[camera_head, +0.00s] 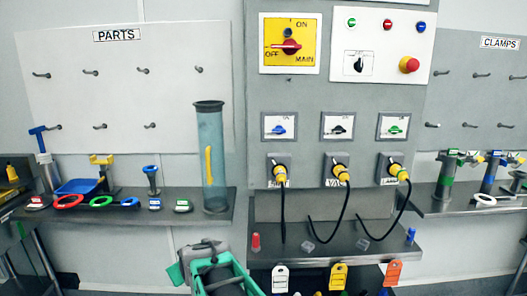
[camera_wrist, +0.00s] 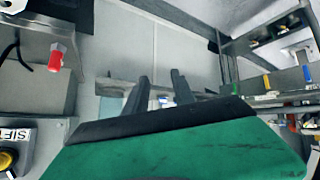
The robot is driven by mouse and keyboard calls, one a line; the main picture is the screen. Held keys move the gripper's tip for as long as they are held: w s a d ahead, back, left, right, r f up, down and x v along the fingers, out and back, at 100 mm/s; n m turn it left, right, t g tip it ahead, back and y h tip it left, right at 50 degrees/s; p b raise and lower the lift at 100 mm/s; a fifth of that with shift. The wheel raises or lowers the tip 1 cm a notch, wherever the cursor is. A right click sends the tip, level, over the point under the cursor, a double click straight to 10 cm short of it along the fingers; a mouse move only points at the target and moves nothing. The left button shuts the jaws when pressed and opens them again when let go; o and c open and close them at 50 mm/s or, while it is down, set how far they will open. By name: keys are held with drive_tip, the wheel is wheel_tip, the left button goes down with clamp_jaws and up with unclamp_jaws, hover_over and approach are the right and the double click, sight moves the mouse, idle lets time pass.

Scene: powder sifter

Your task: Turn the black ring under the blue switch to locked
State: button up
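The blue switch (camera_head: 278,130) is on a white plate on the grey panel, left of a black and a green one. Below it, a yellow plug (camera_head: 280,168) with a black cable sits in a grey socket box; the black ring is too small to make out, and its locked or unlocked position cannot be told. In the wrist view, part of a yellow plug (camera_wrist: 8,160) shows at the lower left edge beside a label reading "SIF". My gripper (camera_wrist: 160,80) has two dark fingers apart with nothing between them, away from the plug.
A shelf (camera_head: 330,240) below the panel holds a red piece (camera_head: 256,242), two clear blocks and a blue piece (camera_head: 411,235). Tags hang below it. A tall clear tube (camera_head: 211,155) stands to the left. Black cables loop down in front of the panel.

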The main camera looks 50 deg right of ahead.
drive_tip(key=w+d+r+m+t+h+p, duration=0.1)
drive_tip(key=d+r+h, duration=0.1)
drive_tip(key=d+r, duration=0.3)
drive_tip(key=d+r+t+h+p, duration=0.1)
drive_tip(key=d+r, duration=0.2)
drive_tip(key=d, duration=0.5)
drive_tip(key=m+h+p, duration=0.1)
drive_tip(key=h+p, duration=0.1)
drive_tip(key=h, duration=0.5)
approach(273, 161)
drive_tip(key=shift+t, duration=0.4)
drive_tip(key=p+x, duration=0.2)
drive_tip(key=x, duration=0.5)
drive_tip(key=shift+s+d+f, duration=0.15)
drive_tip(key=shift+d, duration=0.05)
drive_tip(key=shift+w+d+f, duration=0.1)
drive_tip(key=shift+w+d, duration=0.25)
drive_tip(key=shift+c, duration=0.5)
clamp_jaws()
